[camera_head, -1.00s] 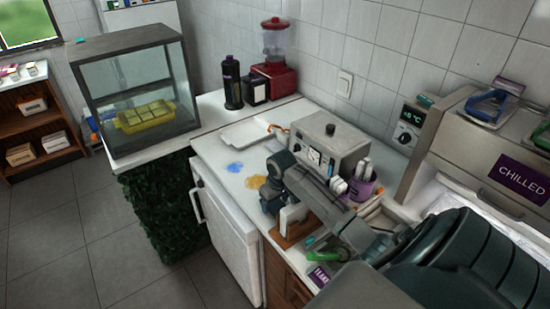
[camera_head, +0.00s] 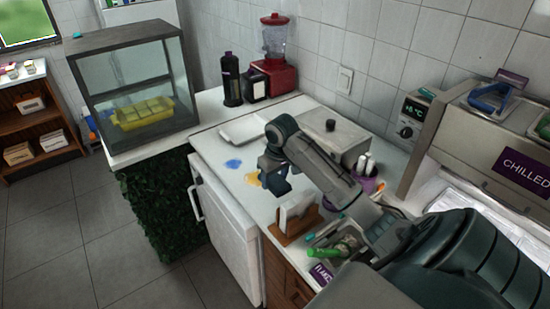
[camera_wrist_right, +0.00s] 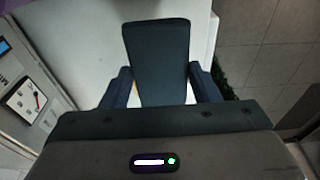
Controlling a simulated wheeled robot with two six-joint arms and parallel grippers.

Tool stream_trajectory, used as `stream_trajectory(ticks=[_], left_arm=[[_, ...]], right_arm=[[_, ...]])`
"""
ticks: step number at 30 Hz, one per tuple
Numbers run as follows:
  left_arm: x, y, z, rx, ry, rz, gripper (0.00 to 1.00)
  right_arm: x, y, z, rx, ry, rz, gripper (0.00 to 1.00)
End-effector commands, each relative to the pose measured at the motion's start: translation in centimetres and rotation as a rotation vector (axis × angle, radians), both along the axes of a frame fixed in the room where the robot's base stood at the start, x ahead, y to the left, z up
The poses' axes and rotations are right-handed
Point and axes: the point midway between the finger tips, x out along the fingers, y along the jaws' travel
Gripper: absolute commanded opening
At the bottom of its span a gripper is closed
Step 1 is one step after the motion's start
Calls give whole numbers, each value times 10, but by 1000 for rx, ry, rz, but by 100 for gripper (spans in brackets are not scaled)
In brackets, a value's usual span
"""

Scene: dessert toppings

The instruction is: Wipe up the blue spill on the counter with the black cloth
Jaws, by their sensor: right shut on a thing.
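The blue spill (camera_head: 233,164) lies on the white counter (camera_head: 211,150), left of my right gripper in the head view. My right gripper (camera_head: 273,184) is above the counter near a yellow spill (camera_head: 253,179), partly covering the view of it. In the right wrist view a dark, flat slab, which looks like the folded black cloth (camera_wrist_right: 157,55), sits between the two blue fingers, which are shut on it. In the head view the cloth is hard to tell from the dark gripper. My left gripper is not in view.
A white tray (camera_head: 240,130) lies behind the blue spill. A grey machine (camera_head: 335,140), a purple cup (camera_head: 368,184) and a wooden holder with white paper (camera_head: 290,237) stand around my right arm. A glass display case (camera_head: 135,85) stands left. The counter's front edge is close to the spills.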

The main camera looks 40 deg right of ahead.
Motion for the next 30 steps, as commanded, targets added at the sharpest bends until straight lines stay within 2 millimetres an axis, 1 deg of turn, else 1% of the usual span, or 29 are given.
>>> stream_trajectory(ticks=[4,10,11,13,14,17,20,23,24,26,30], left_arm=[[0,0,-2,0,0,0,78],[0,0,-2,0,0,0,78],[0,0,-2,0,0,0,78],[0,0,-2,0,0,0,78],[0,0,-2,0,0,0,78],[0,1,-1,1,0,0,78],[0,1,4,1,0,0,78],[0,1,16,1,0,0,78],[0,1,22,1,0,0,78],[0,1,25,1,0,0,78],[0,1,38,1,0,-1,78]], right_arm=[[0,0,8,-1,-1,0,30],[0,0,9,-1,0,0,30],[0,0,9,-1,0,0,53],[0,0,9,-1,0,0,40],[0,0,9,-1,0,0,37],[0,0,10,0,0,0,37],[0,0,17,-1,-1,0,37],[0,0,32,-1,-1,0,37],[0,0,40,-1,-1,0,37],[0,0,46,-1,-1,-1,37],[0,0,65,0,-1,0,37]])
